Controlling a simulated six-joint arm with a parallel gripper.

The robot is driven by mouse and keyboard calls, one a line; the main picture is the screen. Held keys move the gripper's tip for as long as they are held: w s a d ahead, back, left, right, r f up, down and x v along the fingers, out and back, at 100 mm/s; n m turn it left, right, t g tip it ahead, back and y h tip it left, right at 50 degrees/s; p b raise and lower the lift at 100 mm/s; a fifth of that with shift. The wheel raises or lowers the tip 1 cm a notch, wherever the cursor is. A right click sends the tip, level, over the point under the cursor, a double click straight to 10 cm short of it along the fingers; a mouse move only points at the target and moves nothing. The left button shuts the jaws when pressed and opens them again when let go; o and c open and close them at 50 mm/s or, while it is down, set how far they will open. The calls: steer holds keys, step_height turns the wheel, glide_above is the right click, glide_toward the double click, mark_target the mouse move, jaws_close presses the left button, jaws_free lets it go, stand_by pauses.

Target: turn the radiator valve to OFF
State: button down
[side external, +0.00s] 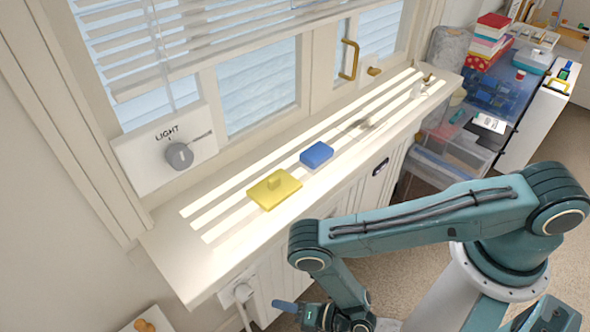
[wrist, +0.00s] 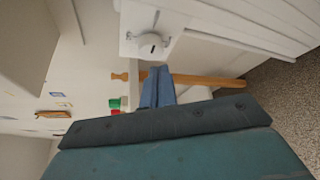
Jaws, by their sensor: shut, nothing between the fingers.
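The radiator valve (side external: 243,292) is a small white knob at the left end of the radiator, under the sill. In the wrist view, a round white knob (wrist: 152,44) with a dark mark sits on a white plate just beyond my fingers; it looks like the valve, but I cannot read its setting. My gripper (side external: 284,305) is low, right of the valve, its blue fingers pointing left towards it. The fingers also show in the wrist view (wrist: 157,86), shut and empty. They appear apart from the knob.
The sill (side external: 225,215) above holds a yellow block (side external: 274,188) and a blue block (side external: 316,154). A grey LIGHT dial (side external: 179,156) is on the wall. A wooden rod (wrist: 205,81) lies behind my fingers in the wrist view. Carpet (side external: 400,265) is open beside the radiator.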

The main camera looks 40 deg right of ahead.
steer(key=shift+w, duration=3.45)
steer(key=shift+a, duration=0.3)
steer(key=shift+a+r, duration=0.35)
steer(key=shift+r, duration=0.45)
steer(key=shift+a+r, duration=0.35)
steer(key=shift+a, duration=0.05)
steer(key=shift+d+r, duration=0.25)
steer(key=shift+s+d, duration=0.1)
steer(key=shift+s, duration=0.1)
steer(key=shift+s, duration=2.85)
